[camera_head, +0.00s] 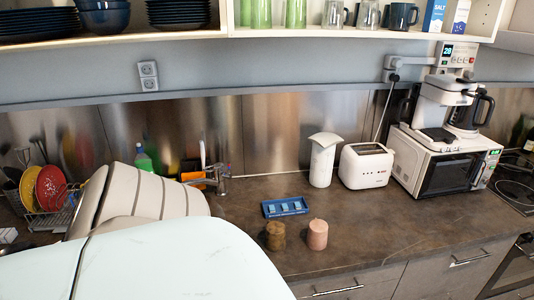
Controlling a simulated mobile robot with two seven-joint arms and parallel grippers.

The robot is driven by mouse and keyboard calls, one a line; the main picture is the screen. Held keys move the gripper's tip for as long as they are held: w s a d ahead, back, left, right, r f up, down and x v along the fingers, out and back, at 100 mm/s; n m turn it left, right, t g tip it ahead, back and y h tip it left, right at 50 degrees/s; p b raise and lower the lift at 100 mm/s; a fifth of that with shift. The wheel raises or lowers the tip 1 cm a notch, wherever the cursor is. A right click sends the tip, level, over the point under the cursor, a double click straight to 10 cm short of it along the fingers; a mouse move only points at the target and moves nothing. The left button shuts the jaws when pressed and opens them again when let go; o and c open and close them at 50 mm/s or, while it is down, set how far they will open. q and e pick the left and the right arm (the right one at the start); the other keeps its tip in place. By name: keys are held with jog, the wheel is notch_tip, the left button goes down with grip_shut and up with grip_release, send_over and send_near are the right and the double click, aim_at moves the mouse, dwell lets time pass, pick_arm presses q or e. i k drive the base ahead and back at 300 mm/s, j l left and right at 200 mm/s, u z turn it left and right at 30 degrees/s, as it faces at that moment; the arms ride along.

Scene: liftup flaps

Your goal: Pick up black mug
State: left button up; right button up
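A dark mug, black or very dark teal (401,16), stands on the open upper shelf (330,34) at the top right. Two greyer mugs stand to its left, one light (335,14) and one darker (368,14). Blue-and-white salt boxes (435,16) stand just to its right. The top of the shelf is cut off by the picture edge. A pale ribbed arm of mine fills the lower left. Neither of my grippers shows, and nothing of mine is near the mug.
Below are a coffee maker (446,100) on a microwave (443,165), a toaster (366,166), a white jug (322,160), a blue tray (285,207) and two small canisters, brown (275,236) and pink (318,235). The counter front right of the canisters is clear.

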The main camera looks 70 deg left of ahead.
aim_at(275, 241)
jog(key=u, duration=1.9)
